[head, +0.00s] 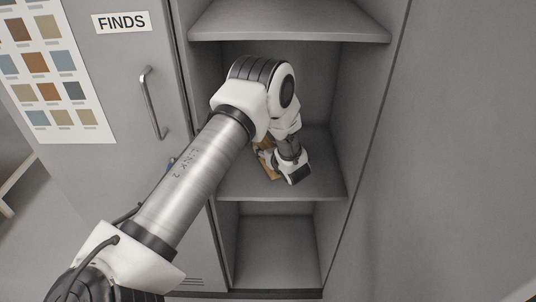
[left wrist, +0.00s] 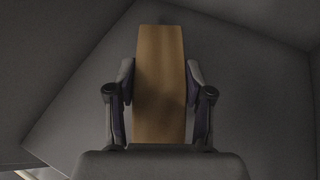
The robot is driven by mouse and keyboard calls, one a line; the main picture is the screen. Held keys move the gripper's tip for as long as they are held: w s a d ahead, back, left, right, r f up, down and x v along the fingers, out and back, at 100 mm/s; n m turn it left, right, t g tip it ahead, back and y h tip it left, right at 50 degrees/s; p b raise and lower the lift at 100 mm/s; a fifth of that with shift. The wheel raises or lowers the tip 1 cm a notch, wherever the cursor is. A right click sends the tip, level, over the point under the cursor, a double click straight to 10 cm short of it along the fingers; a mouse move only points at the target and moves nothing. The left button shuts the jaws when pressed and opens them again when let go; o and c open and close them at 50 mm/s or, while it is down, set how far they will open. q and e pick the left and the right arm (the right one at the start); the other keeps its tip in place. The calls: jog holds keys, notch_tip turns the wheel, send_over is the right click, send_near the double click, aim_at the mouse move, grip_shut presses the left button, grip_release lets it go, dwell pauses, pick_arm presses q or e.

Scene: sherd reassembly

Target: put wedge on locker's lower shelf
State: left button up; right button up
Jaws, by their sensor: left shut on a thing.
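The wedge (left wrist: 160,70) is a tan, wood-coloured block. In the left wrist view it stands up between the two fingers of my left gripper (left wrist: 159,90), which is shut on it. In the head view my left arm reaches into the open locker, and the gripper (head: 268,160) is in the compartment over the lower shelf (head: 325,184). Only a small tan part of the wedge (head: 266,168) shows there; my wrist hides the rest. I cannot tell whether the wedge touches the shelf. My right gripper is not in view.
An upper shelf (head: 290,24) hangs over the arm. Below the lower shelf is an empty bottom compartment (head: 278,250). Locker walls stand close on both sides. At left is a grey door with a handle (head: 153,103), a "FINDS" label (head: 122,22) and a colour chart (head: 50,75).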

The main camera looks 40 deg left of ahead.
pick_arm(q)
jog(key=f, duration=0.2)
jog(key=w+f, duration=0.1)
jog(key=shift+a+f, duration=0.2)
jog(key=shift+f, duration=0.15)
jog(key=shift+s, duration=0.1)
jog(key=o, duration=1.3)
jog(key=shift+f, duration=0.1)
